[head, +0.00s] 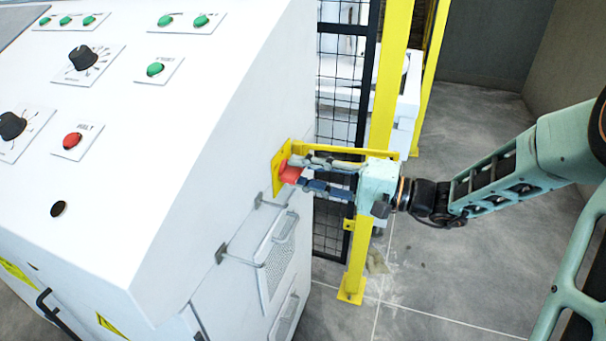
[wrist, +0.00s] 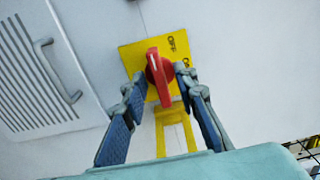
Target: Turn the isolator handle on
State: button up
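The red isolator handle (head: 290,172) sits on a yellow plate (head: 278,183) on the side of the white cabinet. In the wrist view the handle (wrist: 157,75) stands nearly upright, tilted slightly, on the yellow plate (wrist: 130,56), which has dark lettering at its upper right. My gripper (head: 306,173) reaches in from the right with its fingertips at the handle. In the wrist view my gripper (wrist: 158,82) has one finger on each side of the handle. The fingers are apart, with a gap visible beside the handle at the left; contact at the right is unclear.
The white cabinet (head: 215,130) carries knobs and push buttons on its sloped top. Metal pull handles (head: 240,230) stick out below the isolator. A yellow post (head: 390,80) and black mesh fence (head: 340,110) stand close behind my gripper. The grey floor at right is clear.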

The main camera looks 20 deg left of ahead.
jog(key=shift+a, duration=0.1)
jog(key=shift+c, duration=0.7)
grip_shut()
jog(key=shift+r+p, duration=0.1)
jog(key=shift+p, duration=0.3)
jog(key=m+p, duration=0.3)
jog(key=shift+r, duration=0.15)
jog(key=m+p, duration=0.4)
jog(key=shift+m+p, duration=0.3)
jog(key=shift+m, duration=0.1)
jog(key=m+p, duration=0.6)
jog(key=shift+f+m+p, duration=0.15)
jog(key=shift+m+p, duration=0.75)
jog(key=shift+m, duration=0.1)
jog(key=shift+f+m+p, duration=0.1)
jog(key=shift+m+p, duration=0.8)
jog(key=shift+m, duration=0.1)
